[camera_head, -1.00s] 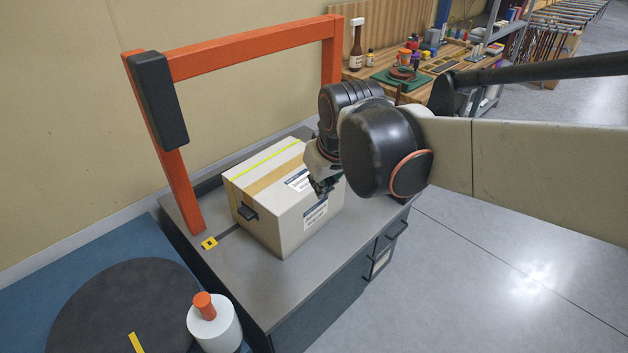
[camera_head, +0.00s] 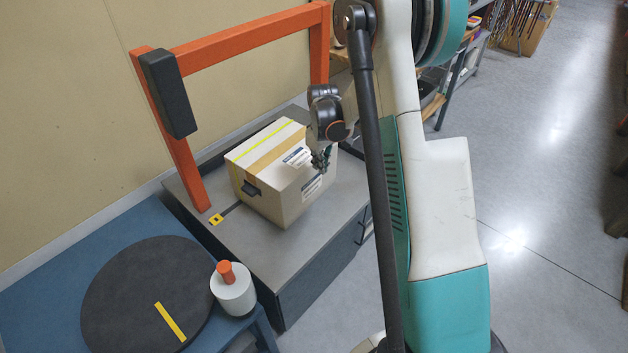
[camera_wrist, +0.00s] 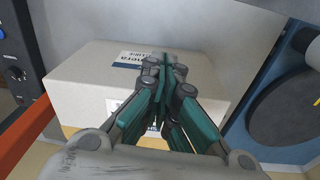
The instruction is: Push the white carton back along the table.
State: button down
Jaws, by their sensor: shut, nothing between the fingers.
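The white carton (camera_head: 296,198) stands upright on the grey table (camera_head: 262,256), under the orange frame. It has a tan tape strip, a yellow line on top, and white labels on its top and front. A dark handle shows on its left side. My gripper (camera_head: 320,166) is shut and empty at the carton's front right, by its label. In the wrist view my gripper (camera_wrist: 165,65) covers part of the carton (camera_wrist: 85,80). I cannot tell whether the fingertips touch it.
A black turntable (camera_head: 135,298) and a white pot with orange knob (camera_head: 233,294) are on the blue bench at left. A yellow marker (camera_head: 216,219) lies left of the carton. Table front is clear.

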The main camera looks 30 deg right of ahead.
jog(key=w+f+b, duration=0.1)
jog(key=w+f, duration=0.1)
jog(key=f, duration=0.5)
jog(key=w+d+f+b, duration=0.1)
jog(key=w+f, duration=0.1)
jog(key=f, duration=0.6)
jog(key=shift+g, duration=0.4)
jog(key=shift+f, duration=0.1)
